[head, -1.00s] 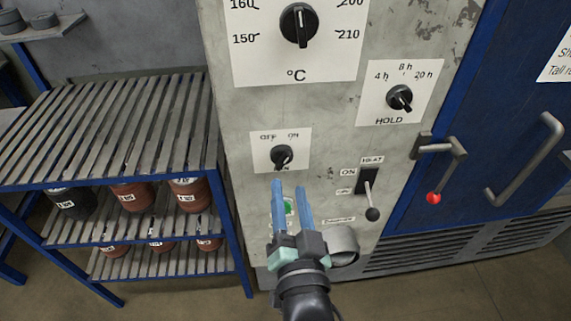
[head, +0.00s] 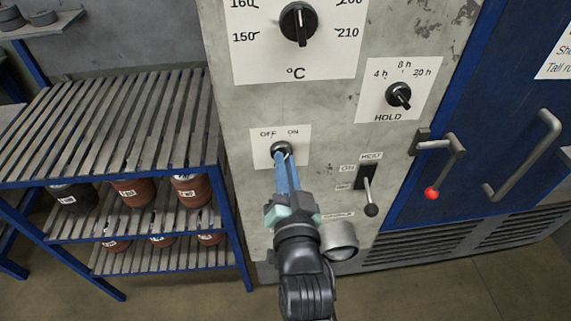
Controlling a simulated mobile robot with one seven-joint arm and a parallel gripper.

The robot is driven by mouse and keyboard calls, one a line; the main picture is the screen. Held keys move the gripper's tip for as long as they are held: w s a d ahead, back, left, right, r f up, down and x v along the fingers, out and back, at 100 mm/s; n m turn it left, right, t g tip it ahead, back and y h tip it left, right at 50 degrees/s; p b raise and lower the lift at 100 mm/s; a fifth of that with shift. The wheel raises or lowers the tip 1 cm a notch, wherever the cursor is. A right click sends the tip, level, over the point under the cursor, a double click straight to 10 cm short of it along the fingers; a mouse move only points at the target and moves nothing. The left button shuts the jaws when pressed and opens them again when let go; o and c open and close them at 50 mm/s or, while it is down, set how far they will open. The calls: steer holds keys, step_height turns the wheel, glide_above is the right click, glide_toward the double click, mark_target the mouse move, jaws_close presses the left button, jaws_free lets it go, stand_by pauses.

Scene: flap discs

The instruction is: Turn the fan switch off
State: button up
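The fan switch (head: 281,147) appears to be the small dark rotary knob on a white plate (head: 263,150) marked OFF at left and ON at right. The plate is on the grey control panel. My gripper (head: 284,155) reaches up to the knob from below, its two blue fingers overlapping the knob's lower part. The fingers look close together, but whether they grip the knob or stand around it cannot be told. The fingers and the angle hide most of the knob, so its pointer direction is unclear. The lettering below the knob is hidden.
A lever with a black ball (head: 371,210) sits right of the fan knob. A HOLD dial (head: 398,95) and a °C dial (head: 298,24) are above. A red-tipped door handle (head: 441,168) is farther right. A slatted blue rack (head: 110,130) with jars stands left.

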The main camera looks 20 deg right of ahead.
jaws_close()
steer(key=shift+n, duration=0.4)
steer(key=n, duration=0.3)
steer(key=n+b, duration=0.1)
steer(key=n, duration=0.6)
steer(key=shift+w+a+r+n+b, duration=0.1)
steer(key=shift+a+n+b, duration=0.2)
steer(key=shift+n, duration=0.4)
steer(key=o, duration=0.6)
jaws_free()
